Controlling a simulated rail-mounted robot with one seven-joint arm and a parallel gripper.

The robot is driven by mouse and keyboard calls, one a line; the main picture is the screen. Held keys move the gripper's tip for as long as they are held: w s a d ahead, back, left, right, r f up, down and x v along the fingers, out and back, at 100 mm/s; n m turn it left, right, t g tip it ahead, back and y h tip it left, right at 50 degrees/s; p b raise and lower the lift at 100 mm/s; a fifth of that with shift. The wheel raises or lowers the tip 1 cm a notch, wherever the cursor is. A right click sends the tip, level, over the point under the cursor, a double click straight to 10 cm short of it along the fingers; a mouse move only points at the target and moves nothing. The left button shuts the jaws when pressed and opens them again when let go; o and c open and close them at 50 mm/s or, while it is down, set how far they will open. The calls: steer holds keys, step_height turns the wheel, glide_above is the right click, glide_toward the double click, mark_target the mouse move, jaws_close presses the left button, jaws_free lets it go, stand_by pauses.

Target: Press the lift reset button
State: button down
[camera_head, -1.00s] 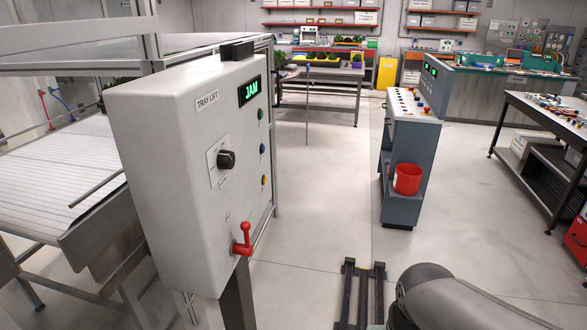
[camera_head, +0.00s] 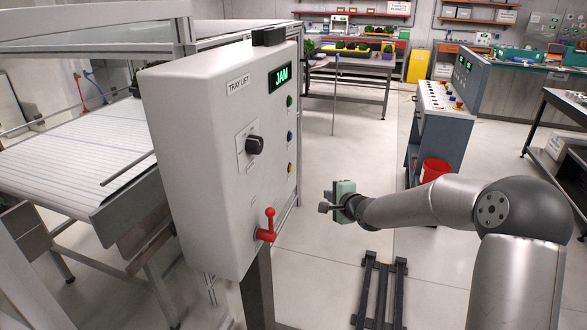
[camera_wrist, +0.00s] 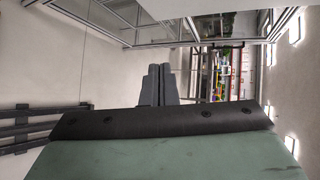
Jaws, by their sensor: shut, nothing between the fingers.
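The white tray lift box (camera_head: 200,180) stands left of centre in the head view, its display (camera_head: 280,77) reading JAM in green. Down its right side are a green button (camera_head: 290,102), a blue button (camera_head: 291,136) and a yellow button (camera_head: 291,168). Their labels are too small to read, so I cannot tell which one is the reset. My gripper (camera_head: 324,201) is to the right of the box, lower than the buttons and apart from them. Its fingers (camera_wrist: 157,85) look shut and empty in the wrist view, where no button shows clearly.
A black knob (camera_head: 255,145) and a red lever (camera_head: 267,226) stick out of the box. A conveyor (camera_head: 90,165) lies behind it at left. A grey console (camera_head: 440,135) and red bucket (camera_head: 434,170) stand at right. Open floor lies between box and console.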

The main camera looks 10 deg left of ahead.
mark_target(291, 168)
steer(key=w+r+m+t+y, duration=0.2)
steer(key=w+m+t+y, duration=0.1)
steer(key=w+m, duration=0.3)
steer(key=shift+a+r+t+y, duration=0.15)
steer(key=shift+r+t+y, duration=0.15)
steer(key=shift+r+y, duration=0.1)
steer(key=shift+w+a, duration=0.1)
steer(key=w+a+b, duration=0.1)
steer(key=a, duration=0.7)
steer(key=shift+w+a+b, duration=0.15)
steer(key=shift+a+b, duration=0.1)
steer(key=shift+b, duration=0.1)
steer(key=shift+f, duration=0.1)
stand_by(1.3)
steer(key=shift+a+b, duration=0.3)
steer(key=shift+a, duration=0.15)
